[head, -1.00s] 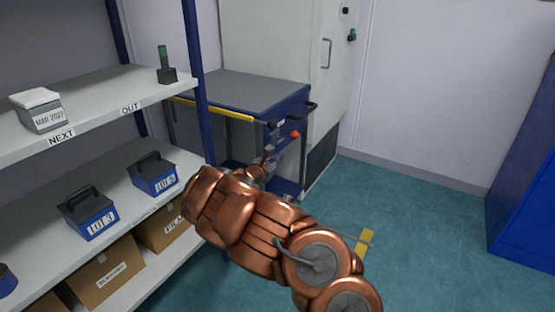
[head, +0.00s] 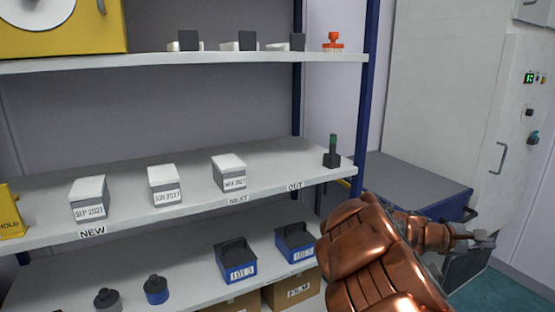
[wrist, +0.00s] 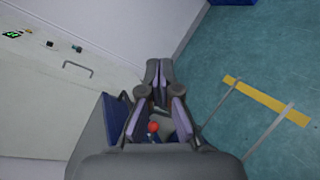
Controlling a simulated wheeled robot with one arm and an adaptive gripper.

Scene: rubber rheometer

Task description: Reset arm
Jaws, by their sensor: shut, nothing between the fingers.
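My copper-coloured arm reaches in from the lower right of the head view. My gripper (head: 485,239) is at its end, in front of the blue-framed cart (head: 415,180) and right of the shelf. In the wrist view my gripper (wrist: 160,68) has its fingertips together with nothing between them. Below the fingers in that view, a red knob (wrist: 153,127) and part of the blue cart show between the finger links.
The shelf (head: 130,215) on the left holds several dated boxes, a green-topped device (head: 332,152) and blue lot bins (head: 237,262). A white cabinet (head: 455,110) with a handle stands behind the cart. Teal floor (wrist: 250,60) with a yellow marking (wrist: 265,101) is open.

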